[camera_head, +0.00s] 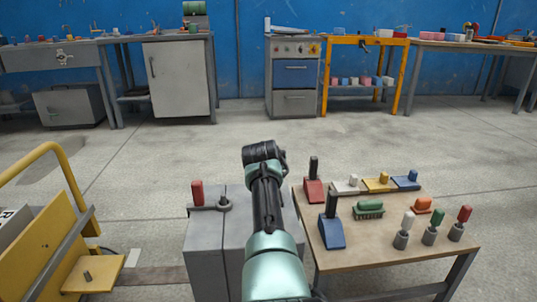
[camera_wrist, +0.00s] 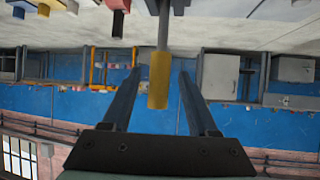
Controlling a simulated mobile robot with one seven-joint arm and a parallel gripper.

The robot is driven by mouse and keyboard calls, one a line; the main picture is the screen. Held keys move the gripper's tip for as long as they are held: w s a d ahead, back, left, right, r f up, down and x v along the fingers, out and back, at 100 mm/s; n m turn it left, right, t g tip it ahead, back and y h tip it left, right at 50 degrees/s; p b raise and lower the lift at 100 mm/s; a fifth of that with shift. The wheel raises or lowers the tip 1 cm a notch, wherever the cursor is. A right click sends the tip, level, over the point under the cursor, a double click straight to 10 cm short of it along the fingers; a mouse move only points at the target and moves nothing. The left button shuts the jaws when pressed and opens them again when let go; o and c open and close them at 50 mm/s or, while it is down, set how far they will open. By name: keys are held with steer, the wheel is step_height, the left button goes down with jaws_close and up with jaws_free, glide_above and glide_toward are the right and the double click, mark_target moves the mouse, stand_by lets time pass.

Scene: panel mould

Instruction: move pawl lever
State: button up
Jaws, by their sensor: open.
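A yellow cylindrical grip (camera_wrist: 159,82) on a grey rod (camera_wrist: 163,32) shows in the upside-down wrist view. My gripper (camera_wrist: 161,72) is open, its two dark fingers on either side of this grip in the picture, with a gap showing on both sides. Whether the grip is as deep as the fingertips I cannot tell. In the head view my arm hides my gripper and this grip. A grey box (camera_head: 205,262) beside my arm carries a flat lever with a red knob (camera_head: 197,193). I cannot tell which part is the pawl lever.
A wooden table (camera_head: 385,253) at right holds several coloured blocks with handles, a green brush (camera_head: 369,208) and several knobbed posts. A yellow frame (camera_head: 50,250) stands at left. Benches and a grey cabinet (camera_head: 180,82) line the blue wall. The floor between is clear.

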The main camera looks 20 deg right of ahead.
steer(key=p+v, duration=1)
steer(key=v, duration=0.2)
steer(key=shift+s, duration=0.2)
steer(key=shift+c, duration=0.9)
steer(key=shift+t+h, duration=0.7)
steer(key=shift+h, duration=0.2)
steer(key=f+b, duration=0.1)
steer(key=s+f+b, duration=0.1)
steer(key=s+d+f+b, duration=0.1)
steer(key=f, duration=0.1)
steer(key=c, duration=0.7)
steer(key=s+a+f+t+b, duration=0.1)
steer(key=s+a+t+b, duration=0.1)
steer(key=b, duration=0.1)
steer(key=s+a+f+t+b, duration=0.1)
steer(key=s, duration=0.1)
steer(key=shift+f+h+b, duration=0.3)
steer(key=shift+f+b, duration=0.05)
steer(key=shift+b, duration=0.05)
jaws_close()
steer(key=w+d+t+b, duration=0.1)
steer(key=w+d+b, duration=0.3)
steer(key=w+b, duration=0.4)
steer(key=w, duration=0.4)
steer(key=shift+w+d, duration=0.2)
steer(key=shift+d, duration=0.05)
